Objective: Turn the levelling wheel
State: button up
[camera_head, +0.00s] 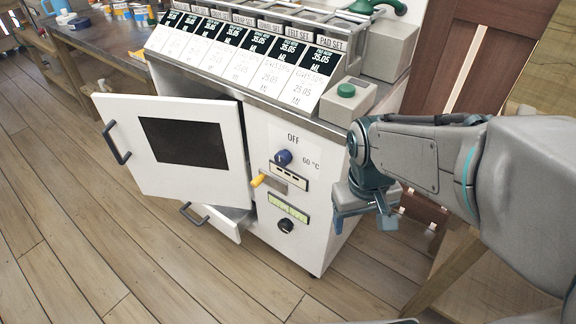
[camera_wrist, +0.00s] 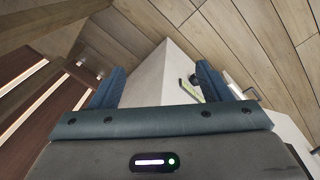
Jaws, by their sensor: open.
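The likely levelling wheel is a dark round knob (camera_head: 286,226) low on the white cabinet's front, just below a yellow-green level strip (camera_head: 289,207). In the wrist view, the strip (camera_wrist: 190,89) shows beside the right finger, and the knob is partly hidden or unclear there. My gripper (camera_head: 363,217) is open and empty, to the right of the knob and apart from it, near the cabinet's right front corner. In the wrist view, the cabinet corner (camera_wrist: 160,72) lies between my gripper's fingers (camera_wrist: 158,88).
Above the knob are a yellow lever (camera_head: 258,181) and a blue dial (camera_head: 283,157) marked OFF and 60 °C. The cabinet door (camera_head: 179,180) stands open at the left, with a lower drawer or flap (camera_head: 217,220) ajar. A green button box (camera_head: 346,97) is on top. Wooden floor (camera_head: 60,240) is clear in front.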

jog(key=w+a+f+n+g+h+b, duration=0.25)
jog(key=w+f+n+h+b, duration=0.3)
jog(key=f, duration=0.55)
jog(key=n+t+h+b, duration=0.6)
jog(key=n+t, duration=1)
jog(key=n, duration=0.8)
send_near(283, 229)
jog(key=shift+y, duration=0.65)
jog(key=b+x, duration=0.1)
jog(key=x, duration=0.2)
jog(key=b+x, duration=0.2)
jog(key=x, duration=0.1)
jog(key=b+x, duration=0.1)
jog(key=x, duration=0.2)
jog(key=shift+w+d+r, duration=0.15)
jog(key=shift+d+r, duration=0.1)
jog(key=shift+d, duration=0.2)
jog(key=c, duration=1)
